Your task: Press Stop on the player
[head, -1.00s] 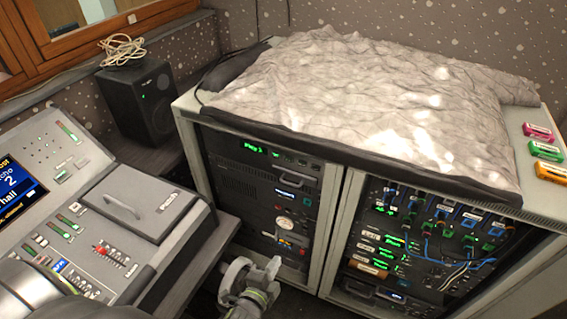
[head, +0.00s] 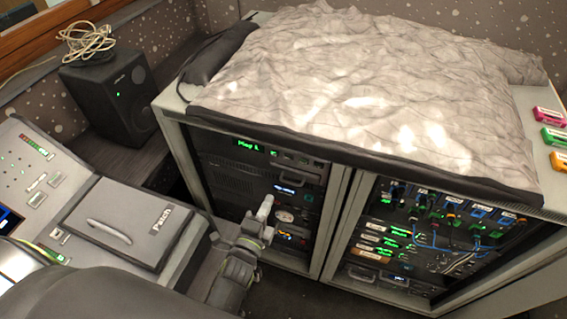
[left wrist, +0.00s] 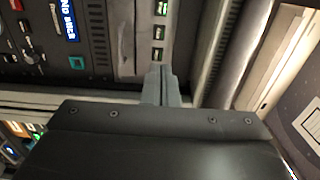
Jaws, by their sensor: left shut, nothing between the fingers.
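The player (head: 228,146) is the top unit in the left bay of the grey rack, with a green lit display and a short row of small buttons to the right of it. In the left wrist view the lit buttons (left wrist: 158,32) form a column at the top middle; their labels are too small to read. My left gripper (head: 266,206) is shut and empty, in front of the rack and below the player in the head view. In the left wrist view its fingertips (left wrist: 160,72) appear just below the lowest button; contact cannot be told. My right gripper is not in view.
A crumpled grey cover (head: 350,90) lies on the rack top. A desk with a Patch lid (head: 120,222) is at left, and a black speaker (head: 108,98) stands behind it. The right bay holds patched cables (head: 440,235). Coloured boxes (head: 553,138) sit at far right.

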